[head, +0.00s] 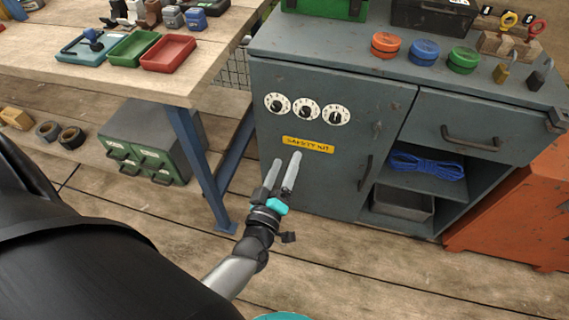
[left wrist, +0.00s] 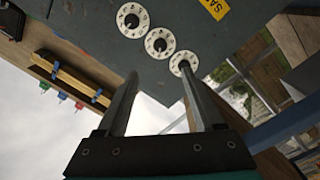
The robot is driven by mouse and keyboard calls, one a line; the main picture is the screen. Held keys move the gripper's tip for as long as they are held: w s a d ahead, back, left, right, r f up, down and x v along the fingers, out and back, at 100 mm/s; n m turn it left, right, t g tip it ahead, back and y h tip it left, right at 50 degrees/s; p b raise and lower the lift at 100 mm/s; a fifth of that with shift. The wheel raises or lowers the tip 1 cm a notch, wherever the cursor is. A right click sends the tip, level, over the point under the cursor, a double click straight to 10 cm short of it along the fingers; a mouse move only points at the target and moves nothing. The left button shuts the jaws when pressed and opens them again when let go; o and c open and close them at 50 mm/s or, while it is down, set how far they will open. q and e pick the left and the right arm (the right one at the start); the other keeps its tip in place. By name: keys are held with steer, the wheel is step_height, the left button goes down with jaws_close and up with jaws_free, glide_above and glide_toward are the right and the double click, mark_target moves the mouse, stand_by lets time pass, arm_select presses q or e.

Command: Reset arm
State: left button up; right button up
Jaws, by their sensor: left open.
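My left gripper (head: 282,174) is open and empty in the head view, in front of the grey cabinet (head: 350,65). Its two fingers point up toward the yellow label (head: 308,144) on the cabinet door. In the left wrist view the two fingers of my left gripper (left wrist: 157,88) are spread apart with nothing between them. Three white dials (head: 307,110) sit in a row above the label. They also show beyond the fingers in the left wrist view (left wrist: 160,43). I cannot tell if a fingertip touches the cabinet. My right gripper is not in view.
A wooden table (head: 110,85) with trays stands at the left, on a blue leg (head: 197,165). A green drawer box (head: 152,140) is beneath it. Orange, blue and green round tins sit on the cabinet top. An orange cabinet (head: 515,225) is at the right. Plank floor in front is clear.

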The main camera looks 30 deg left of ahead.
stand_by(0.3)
arm_select(q)
steer(key=s+d+f+m+g+h+p, duration=0.2)
steer(key=s+f+m+g, duration=0.25)
steer(key=f, duration=0.55)
steer(key=s+d+f+m+g+h+p, duration=0.15)
steer(key=s+f+m+g+p, duration=0.3)
steer(key=f, duration=0.55)
steer(key=s+a+f+m+g, duration=0.2)
steer(key=s+a+f+g, duration=0.1)
steer(key=s, duration=0.7)
steer(key=s+a+f+m+g, duration=0.2)
steer(key=s+f, duration=0.3)
steer(key=s, duration=0.5)
steer(key=shift+a+m+g+p, duration=0.4)
steer(key=shift+g, duration=0.4)
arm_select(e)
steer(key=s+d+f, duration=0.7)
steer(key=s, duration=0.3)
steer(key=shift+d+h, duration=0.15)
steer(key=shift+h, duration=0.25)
